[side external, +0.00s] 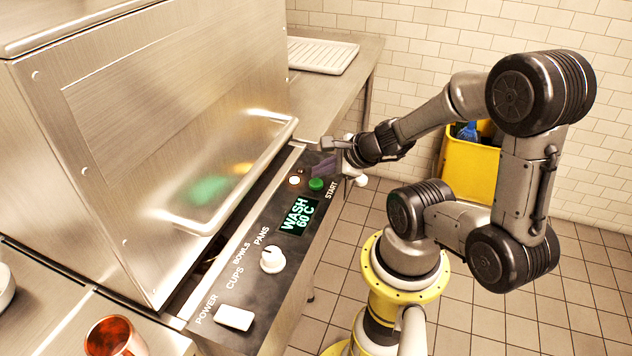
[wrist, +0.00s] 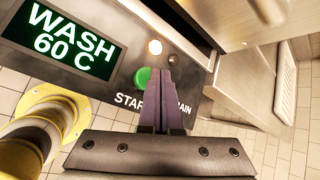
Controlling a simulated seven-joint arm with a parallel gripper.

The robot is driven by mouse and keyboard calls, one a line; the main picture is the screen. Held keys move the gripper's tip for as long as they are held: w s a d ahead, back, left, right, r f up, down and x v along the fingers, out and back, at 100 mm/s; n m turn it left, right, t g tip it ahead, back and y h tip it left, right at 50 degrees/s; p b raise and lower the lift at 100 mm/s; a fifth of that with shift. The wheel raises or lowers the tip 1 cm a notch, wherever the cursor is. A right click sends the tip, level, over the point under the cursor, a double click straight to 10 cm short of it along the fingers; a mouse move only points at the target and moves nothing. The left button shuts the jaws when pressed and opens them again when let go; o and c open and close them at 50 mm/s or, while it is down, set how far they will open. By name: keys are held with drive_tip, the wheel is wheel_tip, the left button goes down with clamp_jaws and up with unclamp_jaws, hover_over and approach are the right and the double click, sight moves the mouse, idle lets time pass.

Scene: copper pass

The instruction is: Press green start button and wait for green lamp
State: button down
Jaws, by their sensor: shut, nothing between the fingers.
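The green start button (side external: 316,184) sits on the dark control panel, above the START label; it also shows in the wrist view (wrist: 142,77). My gripper (side external: 325,166) is shut and empty, its purple fingers pointing down at the panel. In the wrist view the fingertips (wrist: 158,74) overlap the button's right side; I cannot tell whether they touch it. A glowing warm-white lamp (wrist: 154,47) is beside the button and also shows in the side view (side external: 294,180). A small dark round fitting (wrist: 173,59) lies just past the fingertips. No lit green lamp is visible.
The display (side external: 298,214) reads WASH 60 C. A white knob (side external: 272,260) and a white power switch (side external: 234,318) are nearer on the panel. The machine's steel hood (side external: 150,130) rises behind the panel. A copper mug (side external: 112,338) stands at the bottom left.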

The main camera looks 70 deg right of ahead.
sight(321, 184)
drive_tip(key=shift+r, duration=2.5)
drive_tip(key=a+r+n+g+y, duration=0.1)
drive_tip(key=a+r+n+y, duration=0.4)
drive_tip(key=a+n, duration=0.9)
drive_tip(key=s+r+n+g+h, duration=0.2)
drive_tip(key=s+r+n, duration=0.3)
drive_tip(key=n, duration=1.1)
drive_tip(key=shift+s+d+n, duration=0.3)
drive_tip(key=shift+s, duration=0.1)
drive_tip(key=shift+r, duration=0.1)
idle(2.0)
